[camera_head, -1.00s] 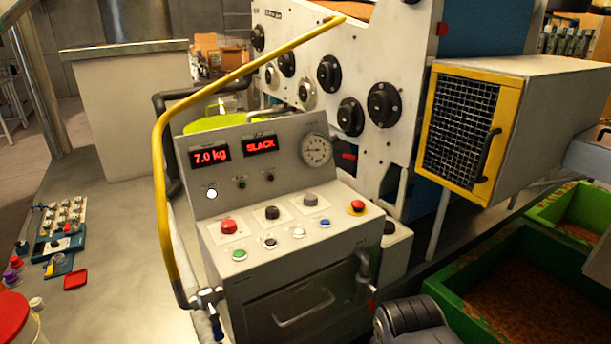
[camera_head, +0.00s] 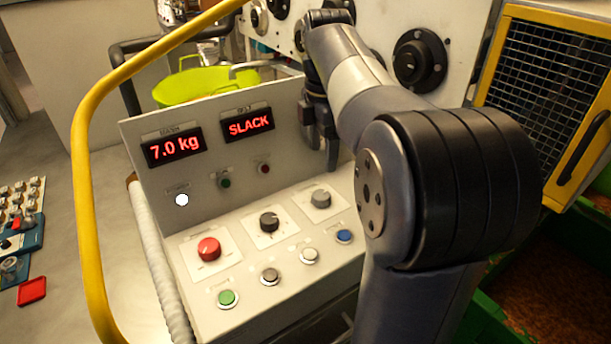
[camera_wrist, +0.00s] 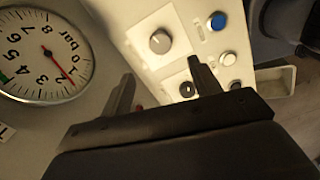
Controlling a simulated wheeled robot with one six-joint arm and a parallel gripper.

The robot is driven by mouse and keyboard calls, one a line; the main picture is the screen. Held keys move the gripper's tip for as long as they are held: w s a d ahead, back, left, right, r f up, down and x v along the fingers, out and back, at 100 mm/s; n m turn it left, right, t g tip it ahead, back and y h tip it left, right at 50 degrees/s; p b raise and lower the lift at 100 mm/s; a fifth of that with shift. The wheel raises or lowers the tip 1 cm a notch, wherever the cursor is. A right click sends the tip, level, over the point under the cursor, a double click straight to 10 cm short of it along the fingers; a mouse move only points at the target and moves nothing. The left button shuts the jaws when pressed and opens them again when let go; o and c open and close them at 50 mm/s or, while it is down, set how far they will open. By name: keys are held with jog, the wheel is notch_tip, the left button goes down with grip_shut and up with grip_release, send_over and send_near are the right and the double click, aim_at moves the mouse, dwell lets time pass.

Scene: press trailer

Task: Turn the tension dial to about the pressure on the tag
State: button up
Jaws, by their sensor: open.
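I cannot read which knob is the tension dial. A red knob (camera_head: 209,249), a black knob (camera_head: 269,221) and a grey knob (camera_head: 320,198) sit in a row on the console. My gripper (camera_head: 322,145) is open and empty in front of the upright panel, above and behind the grey knob. In the wrist view its fingers (camera_wrist: 162,70) are spread, the grey knob (camera_wrist: 160,42) lies beyond them, apart, and the black knob shows by the right finger. A pressure gauge (camera_wrist: 42,52) has a red needle near its low end; a green mark is at its left edge. A white tag (camera_wrist: 5,132) is cut off.
Displays read "7.0 kg" (camera_head: 174,147) and "SLACK" (camera_head: 248,123). Green, brown, white and blue buttons line the console front. A yellow rail (camera_head: 88,200) curves along the left. A yellow-framed mesh guard (camera_head: 545,95) stands at right. My arm hides the console's right side.

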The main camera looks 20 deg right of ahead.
aim_at(321, 194)
notch_tip(321, 194, down, 11)
jog(key=shift+r+b, duration=0.2)
jog(key=shift+b, duration=0.2)
jog(key=c, duration=1)
